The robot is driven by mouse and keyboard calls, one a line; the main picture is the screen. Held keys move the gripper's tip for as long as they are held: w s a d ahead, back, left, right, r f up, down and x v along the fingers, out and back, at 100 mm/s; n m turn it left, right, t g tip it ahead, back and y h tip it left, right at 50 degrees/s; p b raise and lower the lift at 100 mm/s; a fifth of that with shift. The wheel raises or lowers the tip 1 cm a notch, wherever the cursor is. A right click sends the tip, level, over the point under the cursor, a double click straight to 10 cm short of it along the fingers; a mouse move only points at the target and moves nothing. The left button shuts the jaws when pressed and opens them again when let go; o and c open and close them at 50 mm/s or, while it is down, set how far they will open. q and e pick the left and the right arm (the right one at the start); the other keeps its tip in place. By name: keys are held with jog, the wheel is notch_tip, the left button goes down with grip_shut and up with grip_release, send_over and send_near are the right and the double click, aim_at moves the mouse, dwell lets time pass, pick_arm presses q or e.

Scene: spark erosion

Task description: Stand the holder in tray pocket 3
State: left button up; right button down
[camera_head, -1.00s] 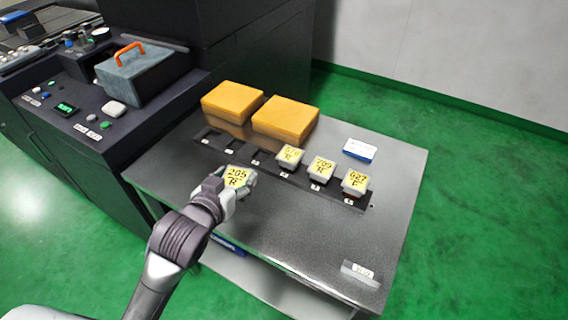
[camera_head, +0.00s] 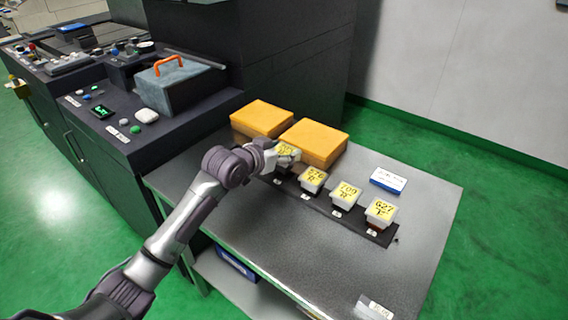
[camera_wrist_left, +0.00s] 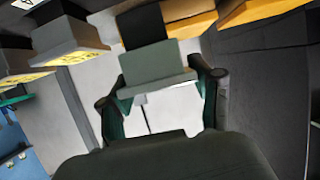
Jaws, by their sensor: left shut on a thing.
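The holder (camera_head: 286,148), with a yellow top label, is in my left gripper (camera_head: 284,155), over the left part of the dark tray (camera_head: 322,203). It stands left of the row of other holders, around the third pocket. The arm and gripper hide that pocket and the ones left of it, so I cannot tell whether the holder touches the tray. In the left wrist view the gripper (camera_wrist_left: 163,92) is shut on the holder's grey block (camera_wrist_left: 152,68), one finger on each side. My right gripper is not in view.
Holders 576 (camera_head: 313,178), 709 (camera_head: 346,193) and 627 (camera_head: 381,211) stand in the tray to the right. Two orange blocks (camera_head: 262,118) (camera_head: 318,140) are close behind. A blue-and-white box (camera_head: 388,180) lies behind the tray's right end.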

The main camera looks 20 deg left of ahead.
aim_at(278, 165)
pick_arm(q)
jog(key=shift+w+a+f, duration=0.1)
jog(key=shift+w+f, duration=0.3)
jog(key=shift+w, duration=0.4)
jog(key=shift+f, duration=2)
jog(key=o, duration=1.4)
jog(key=shift+f, duration=0.2)
jog(key=shift+r, duration=0.15)
jog(key=shift+s+a+r, duration=0.1)
jog(key=shift+s, duration=0.2)
jog(key=v, duration=1.1)
jog(key=shift+s+a+r, duration=0.1)
jog(key=shift+s+r, duration=0.05)
jog(key=shift+s, duration=0.05)
